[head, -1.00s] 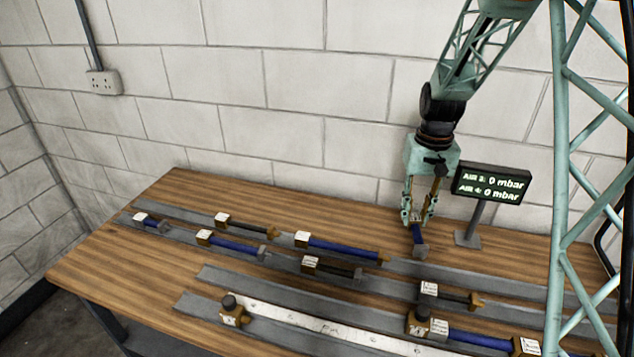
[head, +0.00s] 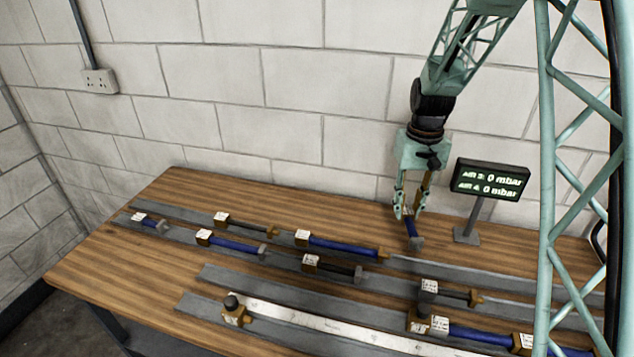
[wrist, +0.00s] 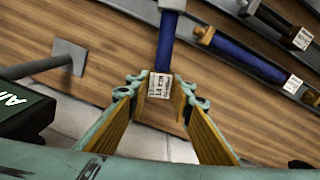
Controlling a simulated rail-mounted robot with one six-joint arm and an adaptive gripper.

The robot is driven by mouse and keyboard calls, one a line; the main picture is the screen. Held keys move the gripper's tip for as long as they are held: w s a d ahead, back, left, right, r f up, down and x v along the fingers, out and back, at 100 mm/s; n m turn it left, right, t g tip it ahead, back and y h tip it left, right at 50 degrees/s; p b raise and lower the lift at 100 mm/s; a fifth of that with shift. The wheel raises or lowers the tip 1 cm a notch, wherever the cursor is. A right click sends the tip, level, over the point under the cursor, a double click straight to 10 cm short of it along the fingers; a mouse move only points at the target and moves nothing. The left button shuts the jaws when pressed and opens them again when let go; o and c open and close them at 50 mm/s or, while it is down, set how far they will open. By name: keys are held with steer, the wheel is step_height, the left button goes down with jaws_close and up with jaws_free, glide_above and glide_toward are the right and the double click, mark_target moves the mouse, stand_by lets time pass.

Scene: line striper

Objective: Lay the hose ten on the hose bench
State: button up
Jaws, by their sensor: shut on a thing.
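My gripper (head: 408,212) is shut on the labelled end of a short blue hose (head: 411,229). In the wrist view the blue hose (wrist: 167,42) runs away from the fingers, with a white label (wrist: 160,85) between them and a grey fitting at its far end. The label is too small to read surely, so I cannot tell if this is hose ten. The hose is at the back of the wooden hose bench (head: 330,215), behind the grey rails. I cannot tell whether it touches the wood.
More blue and dark hoses lie along the grey rails, such as a long blue one (head: 340,247) and a dark one (head: 335,269). A pressure display (head: 490,180) stands close to the right of my gripper. A long white strip (head: 330,324) lies at the front. The wall is close behind.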

steer(key=w+a+n+p, duration=0.3)
steer(key=a+n, duration=0.2)
steer(key=a, duration=0.4)
steer(key=w+a+n+p, duration=0.3)
steer(key=a+n+p, duration=0.1)
steer(key=a, duration=0.5)
steer(key=w+a+n+p, duration=0.3)
steer(key=w+a+n, duration=0.1)
steer(key=a, duration=0.5)
steer(key=shift+n+p, duration=0.4)
steer(key=shift+n, duration=0.5)
steer(key=shift+a+f, duration=0.1)
steer(key=shift+f, duration=0.05)
steer(key=shift+f+b, duration=1.05)
steer(key=shift+f, duration=2.3)
steer(key=o, duration=0.9)
